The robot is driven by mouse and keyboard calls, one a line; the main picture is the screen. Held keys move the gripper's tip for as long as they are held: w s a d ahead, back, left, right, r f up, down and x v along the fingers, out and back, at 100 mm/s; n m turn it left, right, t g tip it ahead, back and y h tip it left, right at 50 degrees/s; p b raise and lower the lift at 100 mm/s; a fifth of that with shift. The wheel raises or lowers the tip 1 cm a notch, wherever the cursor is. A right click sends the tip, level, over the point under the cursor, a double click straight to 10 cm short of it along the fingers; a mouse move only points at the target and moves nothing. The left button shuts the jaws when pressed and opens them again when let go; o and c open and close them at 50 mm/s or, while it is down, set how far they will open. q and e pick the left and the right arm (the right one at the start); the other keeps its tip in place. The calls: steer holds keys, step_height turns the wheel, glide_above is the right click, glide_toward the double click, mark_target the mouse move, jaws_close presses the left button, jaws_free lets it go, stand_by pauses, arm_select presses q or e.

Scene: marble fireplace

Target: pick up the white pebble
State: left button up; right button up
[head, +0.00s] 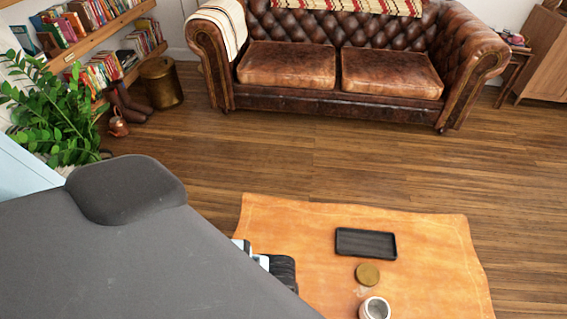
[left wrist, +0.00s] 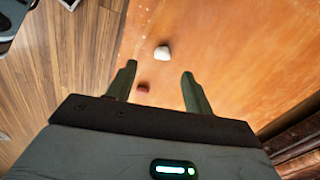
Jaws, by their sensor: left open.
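The white pebble (left wrist: 162,52) lies on the orange-brown tabletop (left wrist: 225,45) in the left wrist view, a little beyond my fingertips and roughly between their lines. A smaller reddish-brown pebble (left wrist: 143,89) lies closer, beside the left-hand finger in that view. My left gripper (left wrist: 158,71) is open with nothing between its fingers, above the table. In the head view my grey left arm covers the table's left part, and I cannot see either pebble there. My right gripper is in neither view.
On the table (head: 290,215) in the head view are a black tray (head: 366,243), a round brownish-gold lid (head: 367,274) and a white jar (head: 375,308). A leather sofa (head: 340,70) stands beyond open wooden floor. A plant (head: 55,110) and bookshelves are at left.

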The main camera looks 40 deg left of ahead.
arm_select(q)
steer(key=shift+f+b, duration=0.3)
steer(key=shift+f, duration=1.25)
steer(key=f, duration=0.2)
steer(key=f+b, duration=0.1)
steer(key=f, duration=0.1)
steer(key=shift+w+a, duration=0.2)
steer(key=c, duration=1)
